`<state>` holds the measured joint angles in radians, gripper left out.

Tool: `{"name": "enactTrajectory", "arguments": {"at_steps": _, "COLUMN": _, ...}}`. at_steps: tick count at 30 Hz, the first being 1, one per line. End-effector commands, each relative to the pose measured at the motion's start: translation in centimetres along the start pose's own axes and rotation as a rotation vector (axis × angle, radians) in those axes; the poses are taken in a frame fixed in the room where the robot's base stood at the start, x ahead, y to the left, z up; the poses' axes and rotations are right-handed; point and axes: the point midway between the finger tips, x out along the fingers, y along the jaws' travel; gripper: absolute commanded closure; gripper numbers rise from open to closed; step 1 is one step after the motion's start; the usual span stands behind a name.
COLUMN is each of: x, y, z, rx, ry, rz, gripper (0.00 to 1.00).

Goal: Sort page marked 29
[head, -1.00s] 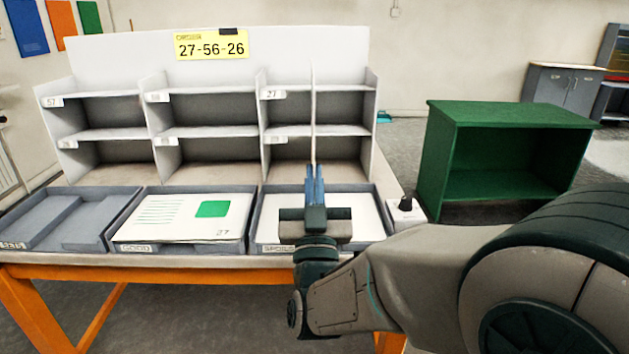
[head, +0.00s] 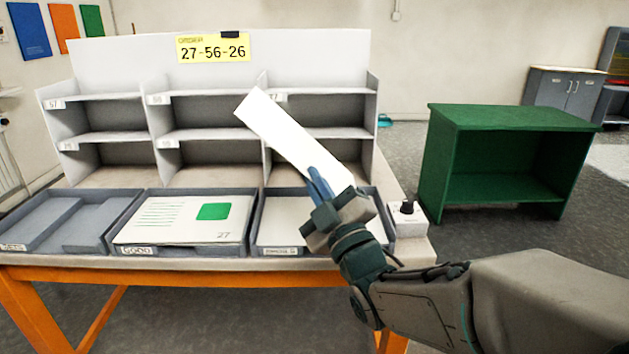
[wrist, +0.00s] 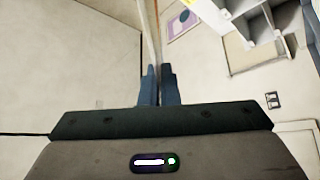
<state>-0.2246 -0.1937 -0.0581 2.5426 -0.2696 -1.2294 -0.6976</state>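My gripper (head: 318,182) is shut on a white page (head: 290,135), raised above the right tray (head: 378,203). The page tilts up to the left in the head view and shows a blank white face; no number is readable on it. In the wrist view the page (wrist: 152,35) is nearly edge-on between the fingers (wrist: 159,85). The page hides part of the right column of the sorting rack (head: 215,90). A page marked 27 (head: 175,225), with a green square, lies in the middle tray labelled GOOD (head: 137,251).
The left tray (head: 105,192) holds no visible page; the right tray has a white sheet (head: 280,215). A yellow order card (head: 212,48) reads 27-56-26. A small box with a black knob (head: 408,215) sits right of the trays. A green open cabinet (head: 505,118) stands to the right.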

Motion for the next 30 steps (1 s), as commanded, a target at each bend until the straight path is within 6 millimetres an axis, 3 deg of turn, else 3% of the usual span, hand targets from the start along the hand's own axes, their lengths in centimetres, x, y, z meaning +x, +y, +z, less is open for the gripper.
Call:
{"name": "enactTrajectory", "arguments": {"at_steps": 7, "x": 0.07, "y": 0.25, "z": -0.11, "rx": -0.052, "ry": 0.001, "rz": -0.036, "gripper": 1.00}}
{"name": "enactTrajectory", "arguments": {"at_steps": 22, "x": 0.24, "y": 0.43, "z": -0.32, "rx": -0.573, "ry": 0.000, "rz": -0.416, "gripper": 1.00}}
{"name": "enactTrajectory", "arguments": {"at_steps": 30, "x": -0.01, "y": -0.02, "z": 0.00, "rx": -0.634, "ry": 0.000, "rz": -0.463, "gripper": 1.00}}
